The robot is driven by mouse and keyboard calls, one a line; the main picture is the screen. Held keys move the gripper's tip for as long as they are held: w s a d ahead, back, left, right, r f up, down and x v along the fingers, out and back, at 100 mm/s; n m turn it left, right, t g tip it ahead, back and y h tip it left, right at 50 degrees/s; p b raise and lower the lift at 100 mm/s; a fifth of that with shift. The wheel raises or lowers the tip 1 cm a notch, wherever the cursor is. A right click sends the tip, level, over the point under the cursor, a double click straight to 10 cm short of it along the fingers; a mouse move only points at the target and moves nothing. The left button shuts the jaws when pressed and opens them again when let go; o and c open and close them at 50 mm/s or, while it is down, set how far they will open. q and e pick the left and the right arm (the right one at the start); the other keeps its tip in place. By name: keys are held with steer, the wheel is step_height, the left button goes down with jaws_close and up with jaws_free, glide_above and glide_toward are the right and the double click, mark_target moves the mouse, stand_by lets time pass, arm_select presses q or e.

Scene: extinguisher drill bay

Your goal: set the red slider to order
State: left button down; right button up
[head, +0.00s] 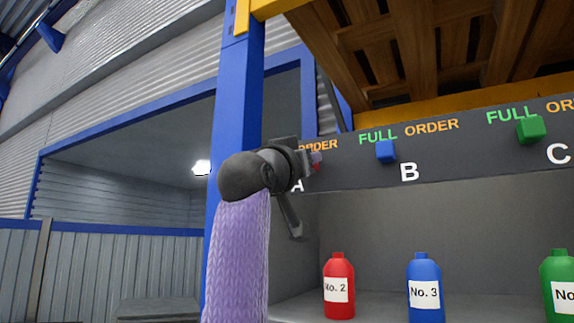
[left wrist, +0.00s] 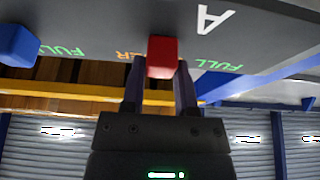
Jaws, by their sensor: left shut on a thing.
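The red slider (left wrist: 162,57) is a small red block on the dark grey panel (head: 352,176) over letter A. My left gripper (left wrist: 160,78) is shut on it, with one finger on each side in the left wrist view. That view is upside down: FULL is right of the slider, and the end of ORDER shows just left of it, the rest hidden. In the head view my left gripper (head: 308,162) hides most of the slider, and a bit of red shows just below the word ORDER (head: 320,145). My right gripper is not in view.
A blue slider (head: 386,152) over B and a green slider (head: 532,130) over C sit on the same panel to the right. Red, blue and green bottles (head: 338,287) stand on the shelf below. A blue post (head: 237,90) rises behind my left arm.

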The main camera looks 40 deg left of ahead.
arm_select(q)
steer(key=c, duration=0.8)
jaws_free()
steer(key=shift+w+f, duration=0.1)
steer(key=o, duration=0.4)
steer(key=shift+w+d, duration=0.1)
steer(key=shift+d, duration=0.15)
steer(key=shift+o, duration=0.2)
steer(key=shift+a, duration=0.1)
steer(key=b+v, duration=0.7)
steer(key=v, duration=0.3)
